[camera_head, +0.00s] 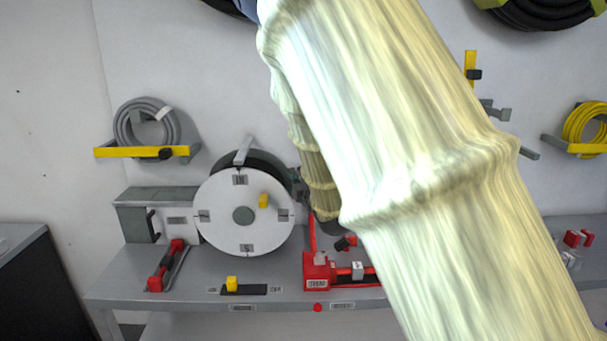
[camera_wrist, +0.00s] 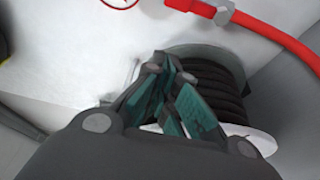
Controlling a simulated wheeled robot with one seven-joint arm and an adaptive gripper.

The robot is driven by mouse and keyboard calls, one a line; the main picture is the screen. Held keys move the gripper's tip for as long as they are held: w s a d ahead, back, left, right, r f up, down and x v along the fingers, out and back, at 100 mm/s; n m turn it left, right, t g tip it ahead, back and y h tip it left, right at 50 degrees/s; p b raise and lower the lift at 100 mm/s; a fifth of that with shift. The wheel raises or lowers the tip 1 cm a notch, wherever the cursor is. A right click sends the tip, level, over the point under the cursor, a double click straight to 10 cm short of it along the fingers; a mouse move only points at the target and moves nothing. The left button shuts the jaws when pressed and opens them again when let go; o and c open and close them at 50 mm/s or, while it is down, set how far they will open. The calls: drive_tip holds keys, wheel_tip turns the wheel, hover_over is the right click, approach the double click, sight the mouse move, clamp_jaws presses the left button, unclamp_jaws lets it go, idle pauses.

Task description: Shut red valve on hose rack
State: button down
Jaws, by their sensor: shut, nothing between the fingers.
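The hose reel (camera_head: 246,216) with a white disc stands on the grey shelf in the head view, its black hose (camera_wrist: 215,85) showing in the wrist view. A red pipe (camera_wrist: 270,35) with a grey fitting (camera_wrist: 225,13) crosses the top right of the wrist view. I cannot tell whether a red valve handle is part of it; my arm covers the area right of the reel in the head view. My gripper (camera_wrist: 170,70) has teal fingers, is shut and empty, and points toward the reel's hose, apart from the red pipe.
On the shelf (camera_head: 125,292) are a red tool (camera_head: 166,266), a yellow slider (camera_head: 232,283) and a red block unit (camera_head: 317,272). A grey coiled hose (camera_head: 147,124) hangs at left, a yellow one (camera_head: 588,127) at right. A dark cabinet (camera_head: 38,285) stands at far left.

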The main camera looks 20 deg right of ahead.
drive_tip(key=w+d+p, duration=0.3)
drive_tip(key=w, duration=0.4)
drive_tip(key=shift+w+d, duration=0.15)
drive_tip(key=shift+w, duration=0.25)
